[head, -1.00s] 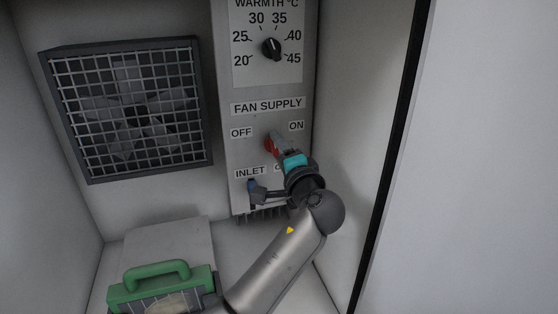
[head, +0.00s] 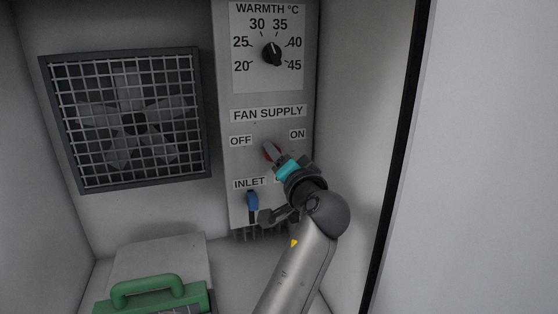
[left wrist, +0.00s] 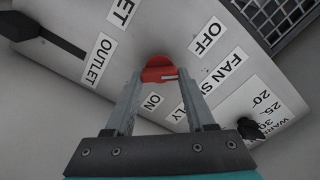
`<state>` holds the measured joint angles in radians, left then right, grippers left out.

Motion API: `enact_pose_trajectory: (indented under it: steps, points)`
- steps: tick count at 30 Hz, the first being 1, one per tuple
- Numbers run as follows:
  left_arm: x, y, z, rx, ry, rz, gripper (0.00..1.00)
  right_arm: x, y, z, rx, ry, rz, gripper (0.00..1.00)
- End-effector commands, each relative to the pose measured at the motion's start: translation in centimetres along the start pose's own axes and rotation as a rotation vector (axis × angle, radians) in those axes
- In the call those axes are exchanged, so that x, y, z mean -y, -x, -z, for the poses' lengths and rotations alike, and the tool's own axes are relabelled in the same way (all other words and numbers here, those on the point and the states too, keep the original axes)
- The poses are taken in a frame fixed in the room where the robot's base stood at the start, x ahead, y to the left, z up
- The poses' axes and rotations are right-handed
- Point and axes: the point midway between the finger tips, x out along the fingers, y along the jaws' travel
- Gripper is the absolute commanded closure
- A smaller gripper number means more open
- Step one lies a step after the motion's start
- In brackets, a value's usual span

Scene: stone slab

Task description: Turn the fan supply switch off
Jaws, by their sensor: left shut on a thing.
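The fan supply switch is a red knob (left wrist: 160,70) with a white mark, on the grey control panel between the OFF label (left wrist: 205,38) and the ON label (left wrist: 152,102). In the left wrist view the mark points right, towards the FAN SUPPLY label (left wrist: 222,72) rather than straight at OFF or ON. My left gripper (left wrist: 160,82) is shut on the knob, one finger on each side. In the head view the fingers (head: 270,152) partly hide the red knob. My right gripper is in neither view.
The warmth dial (head: 271,53) is above the switch. A blue inlet lever (head: 252,201) hangs below it, close to my wrist. A caged fan (head: 135,122) is on the back wall. A green-handled case (head: 150,287) lies below. A side wall stands close on the right.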

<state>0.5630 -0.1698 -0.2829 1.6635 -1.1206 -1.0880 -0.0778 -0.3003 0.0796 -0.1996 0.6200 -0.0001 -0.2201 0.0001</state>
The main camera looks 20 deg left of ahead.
Motion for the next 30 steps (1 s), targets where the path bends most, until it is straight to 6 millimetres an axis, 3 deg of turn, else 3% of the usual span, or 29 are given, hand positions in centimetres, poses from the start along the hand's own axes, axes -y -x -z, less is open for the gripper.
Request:
enact_pose_trajectory:
  steps: [10,11,18,30]
  points:
    - [-0.07,0.03,0.01,0.001,0.008,-0.003,1.00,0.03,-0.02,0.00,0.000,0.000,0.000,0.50]
    - [-0.06,0.03,0.01,0.001,0.008,-0.003,0.44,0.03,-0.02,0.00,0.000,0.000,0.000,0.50]
    - [-0.04,0.02,0.01,0.000,0.006,-0.002,0.17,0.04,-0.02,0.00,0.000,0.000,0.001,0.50]
    - [0.07,-0.16,-0.04,0.000,0.004,-0.001,0.15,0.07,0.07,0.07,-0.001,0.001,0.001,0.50]
